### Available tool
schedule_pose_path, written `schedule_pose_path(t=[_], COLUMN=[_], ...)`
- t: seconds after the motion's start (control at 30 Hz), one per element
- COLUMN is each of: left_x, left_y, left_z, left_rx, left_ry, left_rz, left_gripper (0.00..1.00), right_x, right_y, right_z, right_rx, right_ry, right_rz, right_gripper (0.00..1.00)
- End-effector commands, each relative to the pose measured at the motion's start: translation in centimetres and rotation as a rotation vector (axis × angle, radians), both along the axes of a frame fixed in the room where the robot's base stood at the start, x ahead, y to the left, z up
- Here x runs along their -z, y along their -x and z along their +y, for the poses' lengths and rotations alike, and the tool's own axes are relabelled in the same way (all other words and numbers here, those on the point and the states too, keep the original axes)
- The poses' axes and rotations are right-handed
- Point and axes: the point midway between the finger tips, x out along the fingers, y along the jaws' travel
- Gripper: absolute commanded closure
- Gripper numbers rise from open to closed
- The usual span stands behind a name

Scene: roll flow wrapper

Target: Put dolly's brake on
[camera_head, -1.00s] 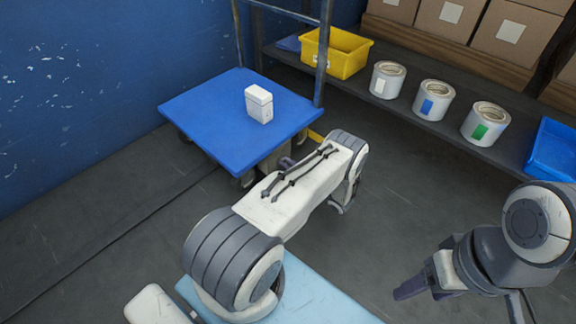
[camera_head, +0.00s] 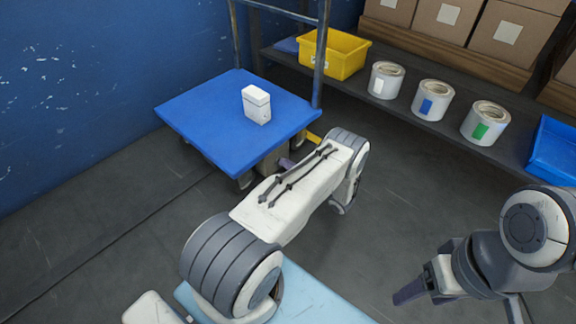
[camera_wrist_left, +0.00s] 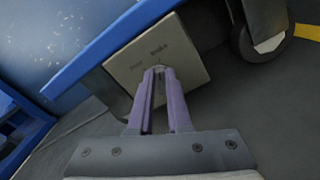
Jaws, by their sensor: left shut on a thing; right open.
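The dolly (camera_head: 205,120) is a flat blue platform on dark wheels, with upright bars at its back. A beige brake panel (camera_wrist_left: 180,50) with small dark lettering, too small to read surely, sits under the platform edge in the left wrist view. My left gripper (camera_wrist_left: 158,72) is shut on a small brake knob at the panel's face; the fingertips hide most of it. In the head view my left forearm covers much of this spot, and only a bit of the purple fingers shows. My right gripper (camera_head: 408,292) is open and empty above the floor at the lower right.
A white box (camera_head: 256,104) stands on the dolly. A dark shelf at the back right holds a yellow bin (camera_head: 335,55), several paint cans (camera_head: 432,100), a blue bin (camera_head: 555,150) and cardboard boxes. A dolly wheel (camera_wrist_left: 262,30) is right of the panel. Floor is clear at centre right.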

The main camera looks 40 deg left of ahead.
Motion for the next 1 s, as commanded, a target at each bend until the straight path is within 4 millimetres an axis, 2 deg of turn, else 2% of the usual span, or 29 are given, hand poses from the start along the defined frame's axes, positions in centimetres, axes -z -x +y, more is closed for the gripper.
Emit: schedule_pose_path(t=[0.63, 0.67, 0.7, 0.73, 1.0], left_x=[0.17, 0.17, 0.17, 0.16, 0.07], left_y=[-0.02, -0.02, -0.02, -0.01, 0.04], left_z=[-0.22, -0.23, -0.22, -0.19, 0.0], left_rx=[0.003, 0.003, 0.003, 0.003, -0.001], left_ry=[-0.001, -0.001, -0.001, -0.001, -0.003], left_rz=[0.053, 0.053, 0.053, 0.052, 0.05], left_gripper=[1.0, 0.72, 0.57, 0.54, 0.54], right_x=[0.13, 0.13, 0.13, 0.13, 0.11], right_y=[0.0, 0.0, 0.0, 0.0, 0.0], right_z=[0.0, 0.0, 0.0, 0.0, 0.0], right_rx=[0.0, 0.0, 0.0, 0.0, 0.0], right_ry=[0.0, 0.0, 0.0, 0.0, 0.0], right_rz=[0.0, 0.0, 0.0, 0.0, 0.0], right_gripper=[0.35, 0.35, 0.35, 0.35, 0.35])
